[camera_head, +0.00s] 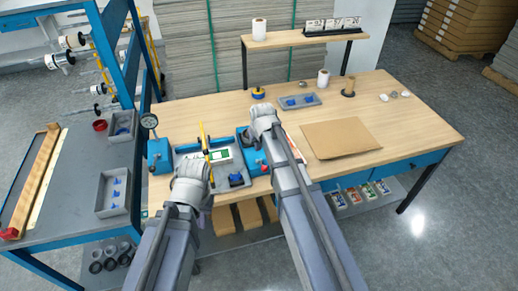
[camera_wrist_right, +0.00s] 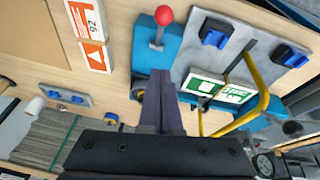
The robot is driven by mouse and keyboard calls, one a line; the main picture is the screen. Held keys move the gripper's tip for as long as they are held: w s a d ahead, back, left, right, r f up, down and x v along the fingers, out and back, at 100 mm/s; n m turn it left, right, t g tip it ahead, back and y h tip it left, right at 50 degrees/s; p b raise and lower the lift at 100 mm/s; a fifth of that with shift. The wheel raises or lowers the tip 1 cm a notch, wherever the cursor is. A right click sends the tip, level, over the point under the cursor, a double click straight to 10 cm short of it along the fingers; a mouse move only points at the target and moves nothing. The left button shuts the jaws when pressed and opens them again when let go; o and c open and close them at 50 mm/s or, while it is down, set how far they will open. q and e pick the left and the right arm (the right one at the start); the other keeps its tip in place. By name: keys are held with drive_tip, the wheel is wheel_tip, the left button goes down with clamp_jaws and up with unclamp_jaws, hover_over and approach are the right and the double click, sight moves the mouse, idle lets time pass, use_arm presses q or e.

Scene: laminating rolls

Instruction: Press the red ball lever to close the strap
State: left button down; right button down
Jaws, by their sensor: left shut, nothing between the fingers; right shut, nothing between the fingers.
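The red ball lever (camera_wrist_right: 164,16) stands on a blue block (camera_wrist_right: 150,45) in the right wrist view. In the head view the red ball (camera_head: 264,168) shows small beside my right arm. A dark strap (camera_wrist_right: 240,57) crosses the grey plate near a green-and-white label (camera_wrist_right: 228,90). My right gripper (camera_wrist_right: 161,74) is shut and empty, its fingertips near the blue block and apart from the red ball in the picture. In the head view my right gripper (camera_head: 263,112) is over the table. My left gripper (camera_head: 194,167) is shut near the table's front-left edge; its fingertips are mostly hidden.
A yellow handle (camera_wrist_right: 262,85) arches beside the label. Orange-and-white cards (camera_wrist_right: 88,22) lie beside the blue block. Brown paper (camera_head: 340,137) lies on the table's right. A grey tray (camera_head: 300,101) with blue parts sits behind.

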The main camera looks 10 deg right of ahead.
drive_tip(key=b, duration=0.3)
hover_over(262, 165)
drive_tip(key=w+a, duration=0.1)
drive_tip(key=w, duration=0.1)
wheel_tip(262, 165, down, 4)
drive_tip(key=s, duration=0.1)
drive_tip(key=s+f+b, duration=0.1)
drive_tip(key=s, duration=0.1)
drive_tip(key=shift+s+d+f, duration=0.2)
drive_tip(key=shift+d+f, duration=0.1)
drive_tip(key=shift+b, duration=0.3)
drive_tip(key=shift+s+f+t+b, duration=0.3)
drive_tip(key=shift+s+t+b, duration=0.1)
drive_tip(key=shift+b, duration=0.15)
